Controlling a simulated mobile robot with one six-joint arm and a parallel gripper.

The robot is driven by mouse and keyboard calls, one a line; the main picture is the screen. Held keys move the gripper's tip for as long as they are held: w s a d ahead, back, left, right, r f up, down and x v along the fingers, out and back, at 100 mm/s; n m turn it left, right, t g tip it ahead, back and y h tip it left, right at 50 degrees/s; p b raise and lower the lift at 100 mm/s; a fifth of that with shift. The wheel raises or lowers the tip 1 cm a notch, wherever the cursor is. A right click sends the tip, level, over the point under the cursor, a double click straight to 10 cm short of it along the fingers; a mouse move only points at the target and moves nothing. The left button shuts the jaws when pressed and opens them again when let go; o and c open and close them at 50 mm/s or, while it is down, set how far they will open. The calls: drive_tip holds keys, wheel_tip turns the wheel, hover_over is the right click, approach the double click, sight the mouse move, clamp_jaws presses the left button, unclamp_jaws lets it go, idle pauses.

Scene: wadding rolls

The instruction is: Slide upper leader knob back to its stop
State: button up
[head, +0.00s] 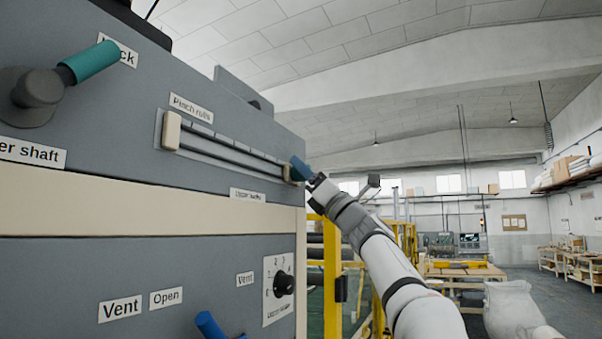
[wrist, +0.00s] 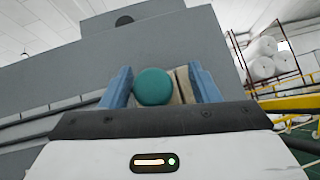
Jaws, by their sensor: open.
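The upper leader knob (wrist: 153,87) is a round teal end in the wrist view, between the two blue fingers of my gripper (wrist: 161,80). It sits nearer the left finger; I cannot tell whether they touch. A beige block (wrist: 186,85) stands right beside it, inside the right finger. In the head view my gripper (head: 302,169) is at the right end of a dark slide rail (head: 232,152), above the partly hidden "Upper leader" label (head: 248,195). There the knob is hidden behind the finger. My gripper is open around the knob.
A beige stop block (head: 172,131) closes the rail's left end under the "Pinch rolls" label (head: 192,108). A teal-handled lever (head: 88,63) sticks out at upper left. A rotary dial (head: 284,284) and a blue handle (head: 209,325) lie below. A yellow post (head: 333,270) stands right of the panel.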

drive_tip(key=shift+f, duration=0.15)
drive_tip(key=b+v, duration=0.5)
drive_tip(key=v, duration=0.2)
drive_tip(key=shift+s+d+f, duration=0.15)
drive_tip(key=shift+s+d, duration=0.1)
idle(0.3)
